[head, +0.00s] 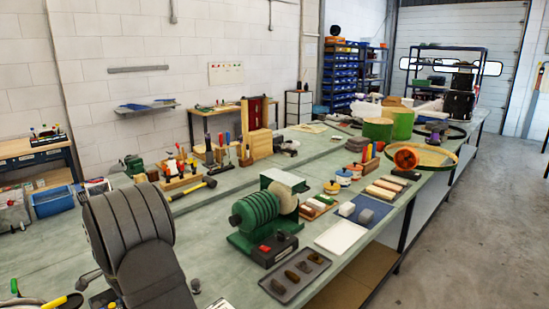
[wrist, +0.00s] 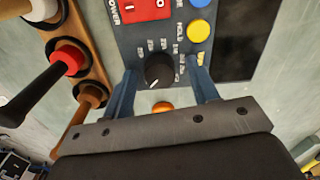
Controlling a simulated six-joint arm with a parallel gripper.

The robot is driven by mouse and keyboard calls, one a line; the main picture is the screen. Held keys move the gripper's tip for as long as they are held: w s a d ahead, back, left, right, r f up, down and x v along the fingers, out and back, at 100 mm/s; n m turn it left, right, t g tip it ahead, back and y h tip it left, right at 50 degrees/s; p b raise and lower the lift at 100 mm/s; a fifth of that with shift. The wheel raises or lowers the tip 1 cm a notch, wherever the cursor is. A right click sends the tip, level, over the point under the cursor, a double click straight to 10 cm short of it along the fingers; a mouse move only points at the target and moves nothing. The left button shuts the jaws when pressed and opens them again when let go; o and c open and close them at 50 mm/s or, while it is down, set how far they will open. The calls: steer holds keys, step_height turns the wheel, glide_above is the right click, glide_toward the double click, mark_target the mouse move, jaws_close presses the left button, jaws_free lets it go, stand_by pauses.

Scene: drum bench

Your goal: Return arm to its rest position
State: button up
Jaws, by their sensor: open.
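In the wrist view my gripper (wrist: 163,72) is open, with one finger to each side of a black knob (wrist: 159,69) on a dark control panel (wrist: 138,42). Nothing is held, and I cannot tell whether a finger touches the knob. A large grey link of my arm (head: 130,235) fills the lower left of the head view. My gripper does not show in the head view.
The panel carries a red power switch (wrist: 145,9), a yellow button (wrist: 198,31) and an orange button (wrist: 162,107). A wooden rack (wrist: 75,28) with handled tools lies to the left. In the head view, a green grinding machine (head: 258,212) stands mid-bench.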

steer(key=n, duration=0.8)
steer(key=shift+n, duration=0.3)
steer(key=n, duration=0.4)
steer(key=shift+n, duration=2.3)
